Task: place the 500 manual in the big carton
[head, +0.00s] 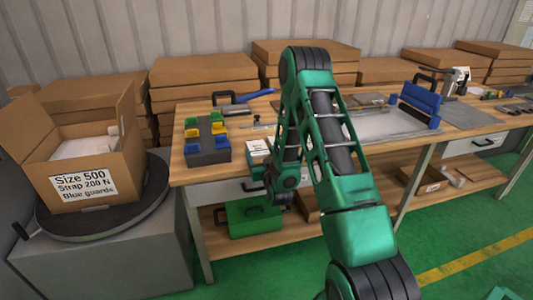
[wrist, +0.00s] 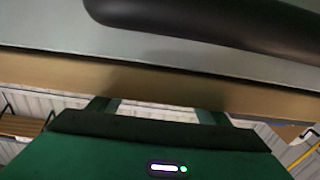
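The big carton (head: 62,163) stands open on a round dark turntable at the left in the head view. Its label reads "Size 500, Strap 200 N, Blue guards", and pale contents show inside. A white printed booklet or card (head: 258,147) lies near the bench's front edge, just left of my arm; its text is too small to read, so I cannot tell whether it is the 500 manual. My gripper (wrist: 158,109) shows two fingers spread apart with nothing seen between them. In the head view its fingertips are hidden at the bench front, below the booklet.
A drawer (head: 228,191) sits under the bench top. A dark handle (wrist: 200,22) crosses the wrist view on a grey surface. A guard-block tray (head: 207,155) stands left on the bench. A green toolbox (head: 250,217) sits on the lower shelf. Flat cartons (head: 200,70) line the back.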

